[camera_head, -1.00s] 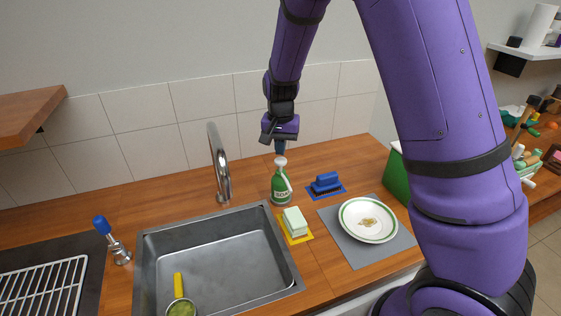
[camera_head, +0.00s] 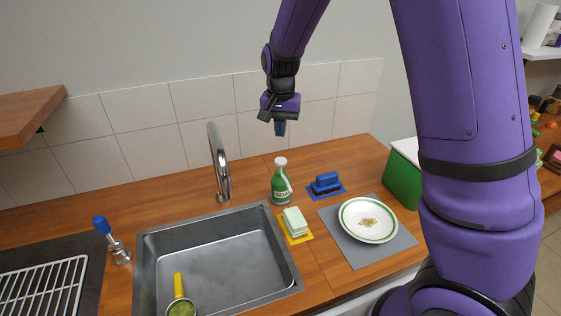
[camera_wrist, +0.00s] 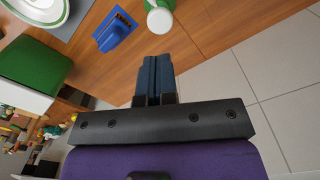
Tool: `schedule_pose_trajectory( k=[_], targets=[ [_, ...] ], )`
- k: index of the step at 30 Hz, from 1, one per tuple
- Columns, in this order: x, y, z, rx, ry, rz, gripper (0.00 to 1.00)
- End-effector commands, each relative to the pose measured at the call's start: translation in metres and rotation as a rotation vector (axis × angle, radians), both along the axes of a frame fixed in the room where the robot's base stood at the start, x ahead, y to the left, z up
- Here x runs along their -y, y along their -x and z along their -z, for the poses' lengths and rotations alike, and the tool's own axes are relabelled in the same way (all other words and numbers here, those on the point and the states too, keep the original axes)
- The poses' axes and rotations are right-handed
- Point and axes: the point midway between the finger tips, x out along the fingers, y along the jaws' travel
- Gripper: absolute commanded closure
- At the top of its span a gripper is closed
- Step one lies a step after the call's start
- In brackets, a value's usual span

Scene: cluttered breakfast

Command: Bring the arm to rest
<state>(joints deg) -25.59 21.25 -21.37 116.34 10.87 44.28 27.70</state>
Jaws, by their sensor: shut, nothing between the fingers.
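My purple arm (camera_head: 465,100) reaches over the counter from the right in the head view. My gripper (camera_head: 280,128) hangs above the back of the counter, above and apart from the green and white soap bottle (camera_head: 281,185). In the wrist view, the gripper's blue fingers (camera_wrist: 155,75) are together with nothing between them. The white top of the bottle (camera_wrist: 159,18) shows just beyond the fingertips.
A sink (camera_head: 210,262) with a tall faucet (camera_head: 219,165) is at the left. A sponge (camera_head: 294,220), a blue brush (camera_head: 326,183), a plate (camera_head: 367,219) on a grey mat (camera_head: 375,252) and a green box (camera_head: 402,180) stand right of it. A shelf (camera_head: 30,105) juts out left.

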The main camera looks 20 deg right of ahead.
Motion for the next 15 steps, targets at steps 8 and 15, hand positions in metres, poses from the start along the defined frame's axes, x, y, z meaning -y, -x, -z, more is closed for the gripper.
schedule_pose_trajectory(
  k=[8,15],
  targets=[
    [0.000,0.000,0.000,0.000,0.000,0.000,1.00],
    [0.004,0.007,-0.013,0.013,-0.014,-0.011,1.00]
  ],
)
